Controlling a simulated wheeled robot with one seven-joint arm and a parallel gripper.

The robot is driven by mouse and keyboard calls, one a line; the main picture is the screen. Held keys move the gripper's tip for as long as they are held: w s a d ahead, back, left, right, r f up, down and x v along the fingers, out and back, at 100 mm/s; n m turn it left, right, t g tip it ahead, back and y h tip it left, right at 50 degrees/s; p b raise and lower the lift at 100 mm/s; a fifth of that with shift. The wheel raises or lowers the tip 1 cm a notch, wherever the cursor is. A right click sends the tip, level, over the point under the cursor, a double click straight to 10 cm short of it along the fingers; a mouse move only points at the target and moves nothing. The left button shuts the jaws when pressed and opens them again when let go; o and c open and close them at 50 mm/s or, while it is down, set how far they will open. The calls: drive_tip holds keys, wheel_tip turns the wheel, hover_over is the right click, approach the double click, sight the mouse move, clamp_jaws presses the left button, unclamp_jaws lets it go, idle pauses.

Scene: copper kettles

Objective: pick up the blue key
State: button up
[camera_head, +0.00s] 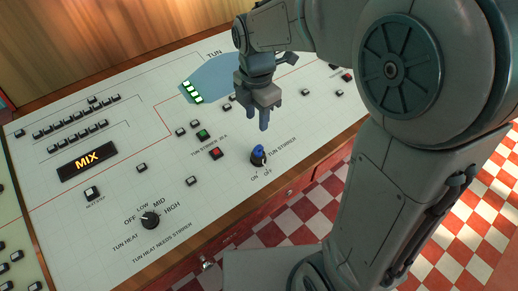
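The blue key (259,149) stands in a dark round switch on the control panel, beside the printed words TUN STIRRER and above ON and OFF. My gripper (262,118) hangs above and slightly behind the key in the picture, pointing down at the panel. Its fingers look spread apart, with panel showing between their tips. The fingertips appear clear of the key, though the exact height gap is hard to judge. I see nothing clearly held in the gripper.
The panel (95,222) carries a black heat knob (150,220), a red button (216,153), a green button (204,134) and a lit MIX display (87,160). The panel's wooden front edge runs just right of the key. A red-and-white checkered floor (295,212) lies beyond it.

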sight(258, 146)
wheel_tip(258, 146, down, 7)
drive_tip(key=shift+r, duration=0.2)
drive_tip(key=shift+s+d+f, duration=0.1)
drive_tip(key=shift+f, duration=1.25)
drive_tip(key=shift+s+d+f, duration=0.1)
drive_tip(key=shift+f, duration=1.2)
drive_tip(key=shift+a, duration=0.1)
clamp_jaws()
